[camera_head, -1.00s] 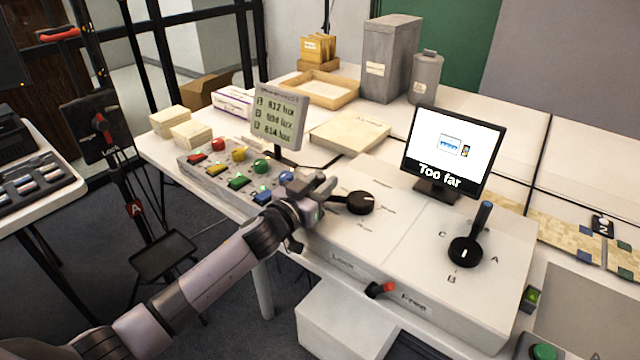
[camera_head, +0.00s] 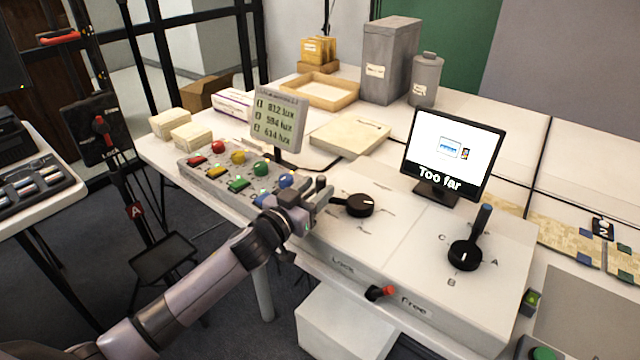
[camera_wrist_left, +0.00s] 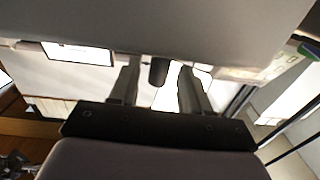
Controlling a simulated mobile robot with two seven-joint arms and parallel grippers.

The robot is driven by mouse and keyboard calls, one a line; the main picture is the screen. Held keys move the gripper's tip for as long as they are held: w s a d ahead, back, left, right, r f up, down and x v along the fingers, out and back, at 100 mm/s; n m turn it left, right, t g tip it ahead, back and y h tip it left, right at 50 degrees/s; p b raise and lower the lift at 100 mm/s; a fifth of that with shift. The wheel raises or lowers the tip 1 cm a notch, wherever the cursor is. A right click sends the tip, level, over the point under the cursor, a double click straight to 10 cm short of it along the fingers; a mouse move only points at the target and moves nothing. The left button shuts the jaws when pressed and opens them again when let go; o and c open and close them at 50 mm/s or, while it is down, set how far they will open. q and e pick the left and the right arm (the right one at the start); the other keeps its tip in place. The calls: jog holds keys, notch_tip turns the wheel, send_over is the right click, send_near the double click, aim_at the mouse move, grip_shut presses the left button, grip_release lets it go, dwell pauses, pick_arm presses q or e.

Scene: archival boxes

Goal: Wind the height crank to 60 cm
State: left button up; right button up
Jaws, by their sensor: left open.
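A black crank-like lever (camera_head: 465,252) with an upright handle sits on the white panel, with letters A, B and C around it. A black dial (camera_head: 358,205) sits to its left. I cannot tell for sure which is the height crank, and no 60 cm mark is readable. My right gripper is not in view.
A screen (camera_head: 453,152) reading "Too far" stands behind the lever. A red-tipped lever (camera_head: 381,292) is on the panel's front, between "Lock" and "Free". A button box (camera_head: 225,180) and a lux display (camera_head: 278,120) are left of the panel. Boxes stand at the back.

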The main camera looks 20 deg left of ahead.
pick_arm(q)
jog(key=shift+v, duration=2.15)
